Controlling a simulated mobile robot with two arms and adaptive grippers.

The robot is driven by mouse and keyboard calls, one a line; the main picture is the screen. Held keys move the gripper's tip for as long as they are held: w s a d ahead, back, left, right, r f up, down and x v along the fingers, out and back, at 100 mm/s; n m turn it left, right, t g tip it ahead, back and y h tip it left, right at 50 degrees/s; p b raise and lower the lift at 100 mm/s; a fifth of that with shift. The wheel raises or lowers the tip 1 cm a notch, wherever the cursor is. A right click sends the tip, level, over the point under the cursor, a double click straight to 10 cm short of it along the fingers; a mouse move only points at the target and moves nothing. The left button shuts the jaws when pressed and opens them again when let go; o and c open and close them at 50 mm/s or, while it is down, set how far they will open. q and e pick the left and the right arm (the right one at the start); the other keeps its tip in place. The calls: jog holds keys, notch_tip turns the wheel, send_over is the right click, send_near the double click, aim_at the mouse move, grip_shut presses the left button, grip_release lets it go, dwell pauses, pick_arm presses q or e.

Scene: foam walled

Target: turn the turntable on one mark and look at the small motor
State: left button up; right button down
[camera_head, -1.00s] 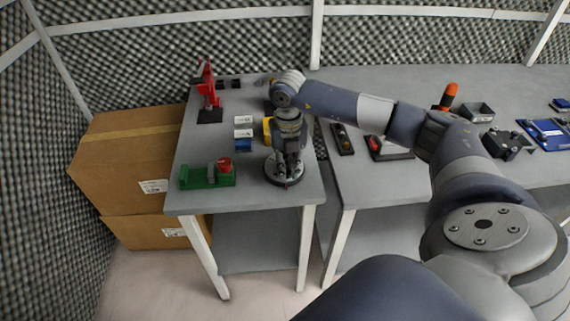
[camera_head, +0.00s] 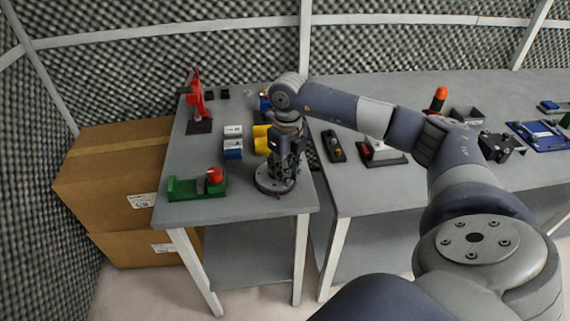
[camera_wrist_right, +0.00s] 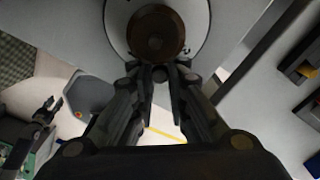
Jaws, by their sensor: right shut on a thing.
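The turntable (camera_head: 262,187) is a dark round disc near the front right corner of the left table. In the right wrist view it shows as a pale round plate (camera_wrist_right: 118,25) with a brown round piece (camera_wrist_right: 157,30) on it. I cannot tell whether that piece is the small motor. My right gripper (camera_head: 283,178) points down over the disc. In the right wrist view its fingers (camera_wrist_right: 160,75) are closed at the plate's near edge; what they grip is hidden. My left gripper (camera_wrist_right: 48,104) shows small at the left there, its fingers apart and empty.
A green fixture with a red knob (camera_head: 197,186) stands left of the turntable. White and blue boxes (camera_head: 233,143), a yellow part (camera_head: 261,140) and a red upright tool (camera_head: 197,101) are behind. The right table (camera_head: 365,185) holds more parts. Cardboard boxes (camera_head: 115,175) stand left.

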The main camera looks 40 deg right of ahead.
jog(key=shift+w+d+r+n+b, duration=0.1)
jog(key=shift+w+d+n+b, duration=0.2)
jog(key=shift+n, duration=0.6)
jog(key=shift+s+d+r, duration=0.1)
jog(key=shift+d, duration=0.1)
jog(key=c, duration=1.6)
grip_release()
jog(key=shift+o, duration=0.3)
notch_tip(320, 180, up, 12)
